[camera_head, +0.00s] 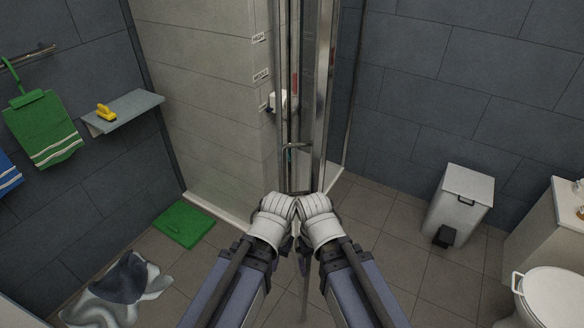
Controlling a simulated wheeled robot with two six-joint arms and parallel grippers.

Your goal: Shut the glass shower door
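The glass shower door (322,80) shows nearly edge-on as a tall, narrow panel with shiny metal edging, in the upper middle of the head view. A metal handle bar (297,146) sticks out near its lower part. How far the door stands from its frame is hard to tell. My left gripper (275,205) and my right gripper (316,205) are white and side by side, almost touching, in front of the door's lower end. They hide part of that lower end. Their fingertips point away from me, and whether they are open or touch the door cannot be told.
A beige tiled shower wall (205,100) stands left of the door, above a pale sill (212,205). A green mat (184,224) and a crumpled grey cloth (122,288) lie on the floor at left. A white bin (460,205) and a toilet (552,298) stand at right. Floor between is clear.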

